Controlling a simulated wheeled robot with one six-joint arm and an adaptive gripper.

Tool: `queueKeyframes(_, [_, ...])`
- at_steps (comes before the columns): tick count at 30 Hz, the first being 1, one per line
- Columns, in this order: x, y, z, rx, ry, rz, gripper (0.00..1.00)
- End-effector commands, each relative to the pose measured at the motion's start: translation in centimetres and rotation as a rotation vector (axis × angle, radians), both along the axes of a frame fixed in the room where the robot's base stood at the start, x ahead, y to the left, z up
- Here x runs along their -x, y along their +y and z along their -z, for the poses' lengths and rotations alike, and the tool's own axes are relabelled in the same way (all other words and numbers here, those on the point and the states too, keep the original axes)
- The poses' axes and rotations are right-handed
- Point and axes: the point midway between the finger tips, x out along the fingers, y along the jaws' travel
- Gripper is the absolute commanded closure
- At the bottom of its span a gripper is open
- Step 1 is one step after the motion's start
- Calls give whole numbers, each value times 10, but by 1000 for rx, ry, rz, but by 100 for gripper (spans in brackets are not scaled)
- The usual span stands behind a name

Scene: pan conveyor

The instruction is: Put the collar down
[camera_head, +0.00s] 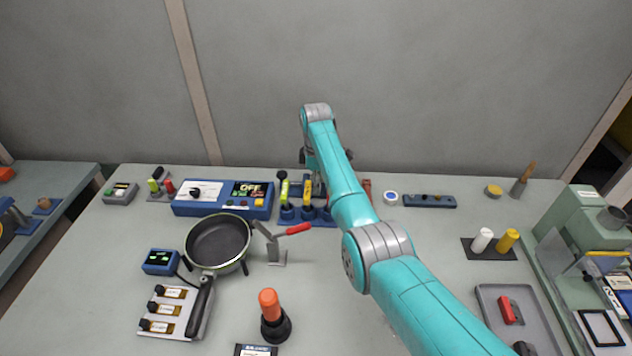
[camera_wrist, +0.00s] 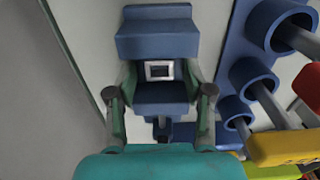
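My gripper (camera_wrist: 160,75) is seen from behind in the wrist view, with a finger on each side of a blue stepped block (camera_wrist: 157,35). I cannot tell whether this frame or the blue piece is the collar, or whether the fingers press on either. In the head view my gripper is mostly hidden by my arm, at the back of the table beside the blue tool rack (camera_head: 287,217).
The rack's blue rings (camera_wrist: 285,30) and a yellow-handled tool (camera_wrist: 285,145) stand close on the right in the wrist view. A blue control box (camera_head: 222,198) is left of the rack. A pan (camera_head: 218,241) and red-handled clamp (camera_head: 296,229) stand in front.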

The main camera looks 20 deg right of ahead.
Motion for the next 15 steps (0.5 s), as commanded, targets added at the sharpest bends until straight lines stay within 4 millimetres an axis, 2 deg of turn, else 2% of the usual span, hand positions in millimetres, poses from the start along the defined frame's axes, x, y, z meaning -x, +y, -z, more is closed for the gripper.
queueKeyframes(10, [0, 0, -4, 0, -1, 0, 46])
queueKeyframes(15, [-1, 0, -26, 0, -2, 0, 46])
